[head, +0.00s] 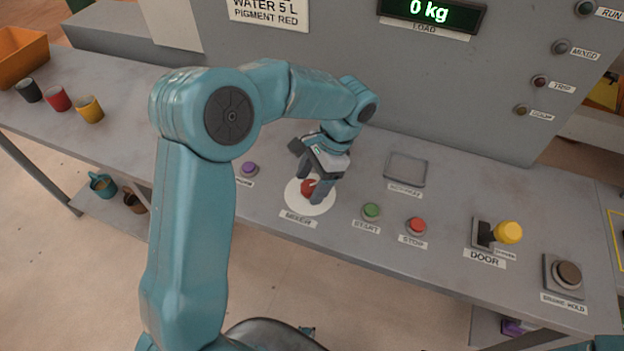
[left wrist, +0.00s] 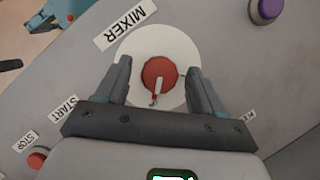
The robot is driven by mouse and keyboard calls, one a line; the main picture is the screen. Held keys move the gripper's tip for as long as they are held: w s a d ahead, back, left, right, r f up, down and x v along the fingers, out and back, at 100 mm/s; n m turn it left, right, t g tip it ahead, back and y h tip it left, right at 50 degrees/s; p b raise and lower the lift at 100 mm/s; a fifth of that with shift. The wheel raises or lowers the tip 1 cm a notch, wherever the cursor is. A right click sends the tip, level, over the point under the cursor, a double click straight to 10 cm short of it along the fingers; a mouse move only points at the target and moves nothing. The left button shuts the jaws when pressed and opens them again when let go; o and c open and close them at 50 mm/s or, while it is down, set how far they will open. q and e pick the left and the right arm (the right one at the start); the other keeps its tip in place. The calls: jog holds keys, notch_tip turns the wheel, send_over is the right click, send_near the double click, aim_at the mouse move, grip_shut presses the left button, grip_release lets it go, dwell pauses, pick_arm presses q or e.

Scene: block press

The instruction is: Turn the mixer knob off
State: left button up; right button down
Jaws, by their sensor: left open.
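The mixer knob (head: 308,188) is red and sits on a white round plate (head: 292,197) above the MIXER label (head: 298,219). In the left wrist view the knob (left wrist: 160,76) shows a white pointer line running up and down the picture. My left gripper (head: 314,190) is open, with its two fingers on either side of the knob. In the left wrist view the gripper (left wrist: 158,85) shows a gap between each finger and the knob. In the head view the fingers partly cover the knob. My right gripper is not in view.
Near the knob are a purple button (head: 249,169), a green START button (head: 371,211) and a red STOP button (head: 416,225). Several cups (head: 58,98) stand at the left. The load display (head: 430,12) reads 0 kg.

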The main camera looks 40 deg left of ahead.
pick_arm(q)
jog(key=shift+c, duration=0.4)
jog(key=shift+w, duration=0.1)
jog(key=c, duration=0.9)
jog(key=shift+c, duration=0.2)
jog(key=n+h+p, duration=0.1)
jog(key=n, duration=0.2)
jog(key=shift+a+r+n+g+p, duration=0.1)
jog(key=shift+n+g+p, duration=0.2)
jog(key=shift+n, duration=0.1)
jog(key=n+h, duration=0.2)
jog(key=n, duration=0.2)
jog(key=shift+a+n+p, duration=0.15)
jog(key=shift+n+p, duration=0.15)
jog(key=shift+p, duration=0.1)
jog(key=n+h, duration=0.1)
jog(key=n, duration=0.3)
jog(key=shift+a+h, duration=0.1)
jog(key=shift+h, duration=0.3)
jog(key=shift+n+t+h, duration=0.35)
jog(key=shift+n+t, duration=0.15)
jog(key=shift+n, duration=0.85)
jog(key=shift+n+t+h, duration=0.35)
jog(key=shift+n+t, duration=0.15)
jog(key=shift+n, duration=0.85)
